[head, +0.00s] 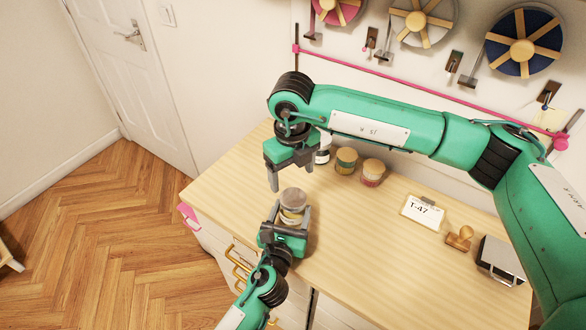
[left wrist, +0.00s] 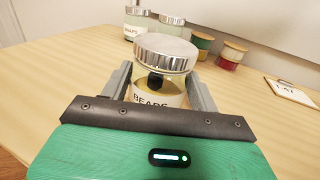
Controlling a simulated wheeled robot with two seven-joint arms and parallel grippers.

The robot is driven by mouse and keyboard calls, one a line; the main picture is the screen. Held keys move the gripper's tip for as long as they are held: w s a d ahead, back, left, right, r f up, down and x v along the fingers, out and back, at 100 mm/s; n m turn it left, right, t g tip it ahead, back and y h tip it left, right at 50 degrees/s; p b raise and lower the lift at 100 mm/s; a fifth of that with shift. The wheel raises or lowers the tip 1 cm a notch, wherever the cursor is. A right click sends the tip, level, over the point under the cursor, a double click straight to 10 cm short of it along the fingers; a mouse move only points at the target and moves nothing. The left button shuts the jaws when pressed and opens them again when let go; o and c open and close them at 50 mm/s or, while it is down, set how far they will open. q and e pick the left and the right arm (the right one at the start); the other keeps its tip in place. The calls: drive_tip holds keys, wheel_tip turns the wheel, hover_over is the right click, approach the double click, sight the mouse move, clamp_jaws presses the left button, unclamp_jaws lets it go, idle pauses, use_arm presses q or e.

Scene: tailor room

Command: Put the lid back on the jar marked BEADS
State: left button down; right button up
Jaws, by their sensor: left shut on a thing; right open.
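The jar marked BEADS (left wrist: 160,95) is clear glass with pale contents and stands upright near the table's front edge. Its silver lid (left wrist: 165,48) sits on top of the jar and looks level; I cannot tell whether it is fully seated. In the head view the lid (head: 293,197) covers the jar's mouth, above the jar body (head: 291,216). My left gripper (head: 288,222) is shut on the jar, a finger on each side of the glass. My right gripper (head: 290,174) is open and empty, above and behind the lid, apart from it.
Behind are a jar labelled SNAPS (left wrist: 135,28), another lidded jar (left wrist: 172,25), a green-and-yellow tin (head: 346,161) and a red-and-cream tin (head: 372,173). A T-47 card (head: 421,210), a stamp (head: 460,239) and a dark box (head: 498,261) lie to the right. The table's middle is clear.

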sight(293, 197)
drive_tip(key=n, duration=0.4)
drive_tip(key=shift+d+r, duration=0.1)
drive_tip(key=shift+r, duration=0.15)
drive_tip(key=shift+f, duration=4)
drive_tip(key=c, duration=1)
drive_tip(key=o, duration=1.1)
